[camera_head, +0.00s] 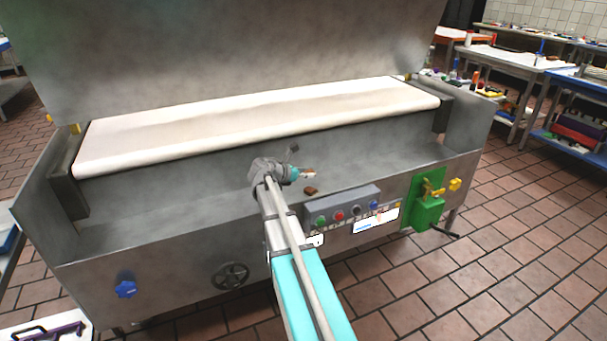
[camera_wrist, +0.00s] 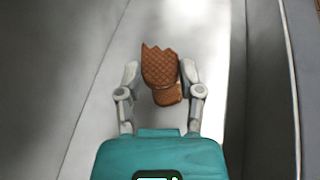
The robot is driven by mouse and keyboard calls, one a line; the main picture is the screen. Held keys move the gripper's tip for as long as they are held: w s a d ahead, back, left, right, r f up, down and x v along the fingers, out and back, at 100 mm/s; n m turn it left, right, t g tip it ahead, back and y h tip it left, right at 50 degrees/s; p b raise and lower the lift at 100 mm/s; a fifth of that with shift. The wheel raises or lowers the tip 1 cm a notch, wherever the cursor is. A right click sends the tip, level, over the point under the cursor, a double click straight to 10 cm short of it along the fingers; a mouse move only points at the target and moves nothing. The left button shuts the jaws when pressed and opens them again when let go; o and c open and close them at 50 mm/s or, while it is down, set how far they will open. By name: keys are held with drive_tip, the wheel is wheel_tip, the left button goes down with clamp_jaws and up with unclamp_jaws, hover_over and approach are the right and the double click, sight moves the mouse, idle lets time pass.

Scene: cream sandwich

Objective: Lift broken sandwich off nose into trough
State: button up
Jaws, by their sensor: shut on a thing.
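The broken sandwich (camera_wrist: 159,66), a brown waffle-patterned piece with a jagged far edge, is between the two fingers of my gripper (camera_wrist: 160,70) in the wrist view. A smaller brown block (camera_wrist: 168,95) shows just below it; I cannot tell if they are joined. In the head view my gripper (camera_head: 304,174) is over the trough (camera_head: 375,172), clear of the belt's rounded nose (camera_head: 250,143), with a small pale and brown piece at its tip. A separate brown piece (camera_head: 311,190) shows below it, near the trough's front edge.
The cream belt (camera_head: 250,112) runs under a large raised steel cover (camera_head: 230,55). A grey control box (camera_head: 342,204) with coloured buttons and a green unit (camera_head: 430,203) sit on the front panel. Work tables stand at the back right.

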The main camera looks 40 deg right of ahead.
drive_tip(key=shift+f, duration=0.5)
drive_tip(key=o, duration=0.8)
drive_tip(key=shift+r, duration=0.1)
idle(0.3)
